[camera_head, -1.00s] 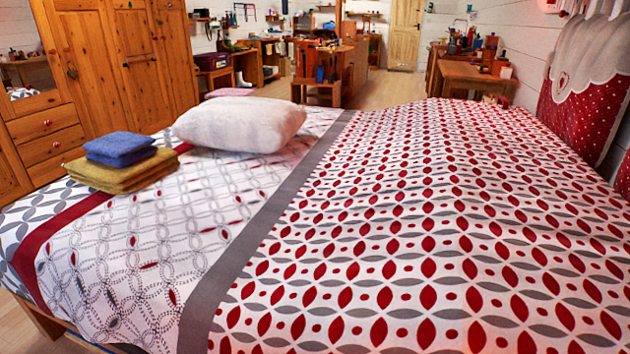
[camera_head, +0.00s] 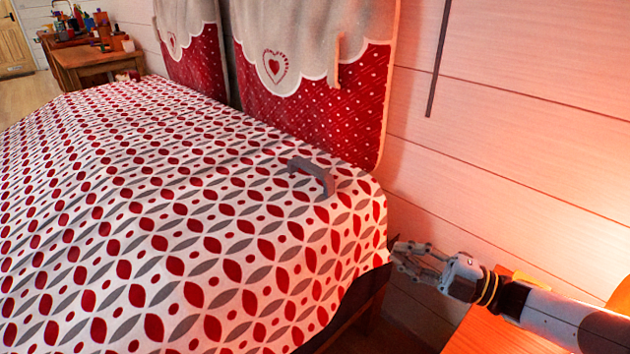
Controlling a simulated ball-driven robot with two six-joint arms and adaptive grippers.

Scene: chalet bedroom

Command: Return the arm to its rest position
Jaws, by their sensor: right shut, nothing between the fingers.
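My right gripper (camera_head: 412,258) shows at the lower right, its arm coming in from the right edge. Its fingers are shut with nothing held, and they point left towards the corner of the bed (camera_head: 250,290). The fingertips are close to the hanging edge of the bedspread; I cannot tell whether they touch it. The right arm reaches across above a wooden bedside table (camera_head: 470,335). My left gripper is not in view.
A grey handle-shaped object (camera_head: 313,174) lies on the bedspread near the headboard cushions (camera_head: 335,110). A white plank wall (camera_head: 520,130) stands behind the right arm. A wooden desk (camera_head: 95,62) with small items stands at the far left.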

